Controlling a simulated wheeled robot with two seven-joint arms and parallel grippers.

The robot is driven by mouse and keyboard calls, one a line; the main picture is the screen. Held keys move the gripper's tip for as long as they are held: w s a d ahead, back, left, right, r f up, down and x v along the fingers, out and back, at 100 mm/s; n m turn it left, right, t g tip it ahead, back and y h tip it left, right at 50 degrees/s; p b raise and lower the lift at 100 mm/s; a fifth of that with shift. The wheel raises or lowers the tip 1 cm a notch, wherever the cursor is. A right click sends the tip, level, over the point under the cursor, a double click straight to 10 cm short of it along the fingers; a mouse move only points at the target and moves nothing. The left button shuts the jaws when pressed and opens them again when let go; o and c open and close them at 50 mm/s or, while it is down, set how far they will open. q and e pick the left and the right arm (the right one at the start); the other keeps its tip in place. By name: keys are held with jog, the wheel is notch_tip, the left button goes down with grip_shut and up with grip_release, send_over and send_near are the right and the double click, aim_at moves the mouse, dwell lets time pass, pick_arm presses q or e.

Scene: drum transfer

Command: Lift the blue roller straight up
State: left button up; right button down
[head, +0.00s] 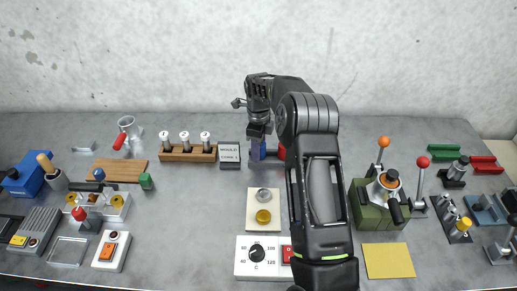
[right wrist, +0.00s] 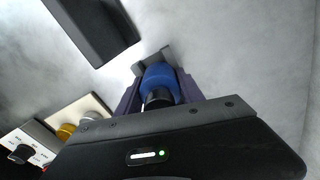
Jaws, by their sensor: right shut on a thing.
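The blue roller (head: 258,152) is near the back middle of the table, just right of the small lettered sign. In the right wrist view the blue roller (right wrist: 160,77) sits between the two fingers, with a black part at its near end. My right gripper (head: 258,134) is above it, pointing down, and is shut on it. The right wrist view shows the same gripper (right wrist: 158,85) with a finger on each side of the roller. I cannot tell whether the roller touches the table. My left gripper is in neither view.
A lettered sign (head: 229,155) and a wooden rack (head: 188,153) with white-topped tubes stand left of the roller. A red thing (head: 282,152) is partly hidden behind my arm. A cream button plate (head: 254,203) and dial panel (head: 250,270) lie in front. A green lever box (head: 372,215) stands right.

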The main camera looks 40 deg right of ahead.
notch_tip(320, 180, up, 6)
jog(key=p, duration=0.3)
jog(key=shift+r, duration=2.05)
